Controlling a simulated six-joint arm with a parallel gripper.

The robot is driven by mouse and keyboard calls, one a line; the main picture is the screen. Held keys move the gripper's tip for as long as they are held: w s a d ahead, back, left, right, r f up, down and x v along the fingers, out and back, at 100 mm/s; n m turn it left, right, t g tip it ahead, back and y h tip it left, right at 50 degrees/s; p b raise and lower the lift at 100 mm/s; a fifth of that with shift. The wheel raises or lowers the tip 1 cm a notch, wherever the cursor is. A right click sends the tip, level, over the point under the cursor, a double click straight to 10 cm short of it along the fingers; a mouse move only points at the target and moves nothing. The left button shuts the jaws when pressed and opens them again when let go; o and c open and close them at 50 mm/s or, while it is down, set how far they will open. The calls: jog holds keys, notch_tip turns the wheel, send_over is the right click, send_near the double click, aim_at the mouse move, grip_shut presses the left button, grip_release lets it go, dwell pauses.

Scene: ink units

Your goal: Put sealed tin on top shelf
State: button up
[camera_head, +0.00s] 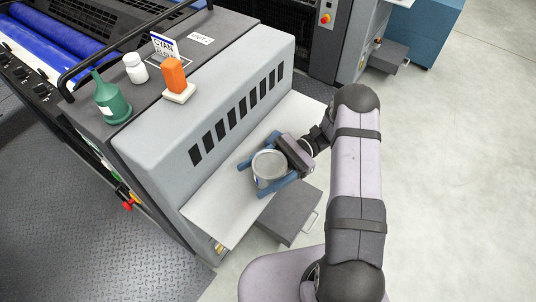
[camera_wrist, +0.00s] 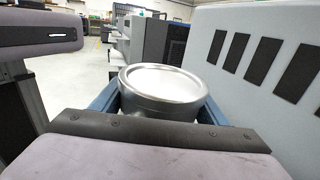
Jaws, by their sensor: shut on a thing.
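The sealed tin (camera_head: 269,167) is a round silver can with a flat pale lid, upright between the blue fingers of my gripper (camera_head: 272,172). My gripper is shut on it, over the pale lower ledge (camera_head: 222,197) of the grey machine. I cannot tell whether the tin touches the ledge. In the wrist view the tin (camera_wrist: 163,92) stands between the fingers, its lid closed and its lower part hidden by my gripper. The machine's flat dark top (camera_head: 140,110) is above and behind the ledge; I cannot tell whether it is the top shelf.
On the machine top stand a green bottle (camera_head: 111,98), a white bottle (camera_head: 135,68), an orange block on a pale base (camera_head: 177,80) and a sign reading CYAN (camera_head: 163,46). The slotted grey cover (camera_head: 215,90) rises behind the tin. A grey step (camera_head: 290,213) sits below the ledge.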

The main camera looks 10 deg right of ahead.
jog(key=w+d+r+m+t+h+b, duration=0.1)
jog(key=w+d+r+m+t+b, duration=0.1)
jog(key=w, duration=0.7)
jog(key=w+d+r+m+t+h+b, duration=0.1)
jog(key=w+d+m+t+b, duration=0.3)
jog(key=w+t, duration=0.5)
jog(key=w+d+r+m+t+h+b, duration=0.1)
jog(key=w+d+r+m+t+b, duration=0.2)
jog(key=w+d+m+t, duration=0.4)
jog(key=shift+w+d+r+t, duration=0.2)
jog(key=shift+w+d+t, duration=0.2)
jog(key=shift+w, duration=0.2)
jog(key=shift+w+d+r+t, duration=0.15)
jog(key=shift+w+d+t, duration=0.15)
jog(key=shift+w+d, duration=0.2)
jog(key=shift+w+d+r+m+t+h+b, duration=0.25)
jog(key=shift+w+d+m+t+h+b, duration=0.05)
jog(key=shift+w+d+t, duration=0.15)
jog(key=shift+f+p, duration=0.3)
jog(key=shift+f, duration=4.7)
jog(key=shift+f, duration=0.2)
jog(key=o, duration=1.5)
jog(key=shift+c, duration=0.2)
